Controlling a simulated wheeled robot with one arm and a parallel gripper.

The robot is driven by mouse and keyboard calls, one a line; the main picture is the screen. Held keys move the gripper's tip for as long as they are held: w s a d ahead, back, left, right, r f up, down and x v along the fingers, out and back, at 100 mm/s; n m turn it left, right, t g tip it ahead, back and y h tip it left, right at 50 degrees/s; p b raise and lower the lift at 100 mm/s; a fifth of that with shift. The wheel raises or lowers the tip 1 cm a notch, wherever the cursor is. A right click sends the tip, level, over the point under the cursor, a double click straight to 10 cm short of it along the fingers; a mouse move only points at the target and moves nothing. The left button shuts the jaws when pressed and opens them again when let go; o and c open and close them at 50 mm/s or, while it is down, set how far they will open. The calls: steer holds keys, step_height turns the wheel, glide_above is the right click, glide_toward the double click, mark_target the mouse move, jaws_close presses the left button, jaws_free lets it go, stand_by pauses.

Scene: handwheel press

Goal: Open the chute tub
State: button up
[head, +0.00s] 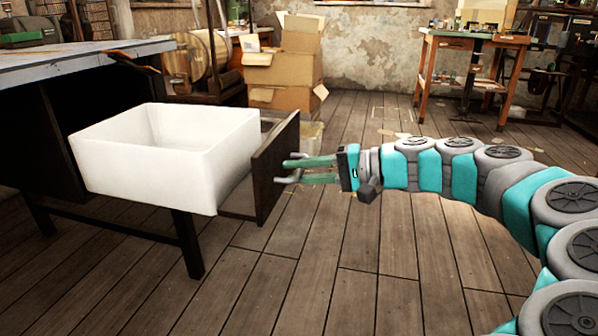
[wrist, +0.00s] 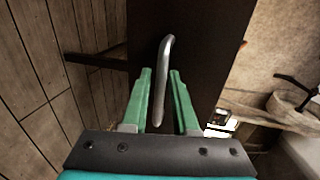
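A white open-topped tub (head: 150,180) sits at the left of the head view, in a pulled-out drawer-like piece under the bench. Its dark front panel (head: 277,170) stands upright at the tub's right end and also fills the middle of the wrist view (wrist: 215,50). A metal bar handle (wrist: 166,55) is on this panel. My gripper (head: 297,171) is at the panel's outer face. Its two green fingers (wrist: 161,80) lie either side of the handle, with gaps showing between fingers and bar. The tub's inner floor is largely hidden.
A dark bench (head: 80,57) with a grey top stands at the left, with a black leg (head: 187,243) below the tub. Cardboard boxes (head: 285,65) are stacked behind. A wooden worktable (head: 470,42) stands at the back right. The plank floor (head: 310,265) in front is clear.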

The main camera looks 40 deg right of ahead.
steer(key=shift+d, duration=0.1)
steer(key=v, duration=0.7)
steer(key=shift+s+p, duration=0.3)
steer(key=shift+s, duration=0.05)
steer(key=shift+d+r, duration=0.1)
steer(key=shift+d, duration=0.1)
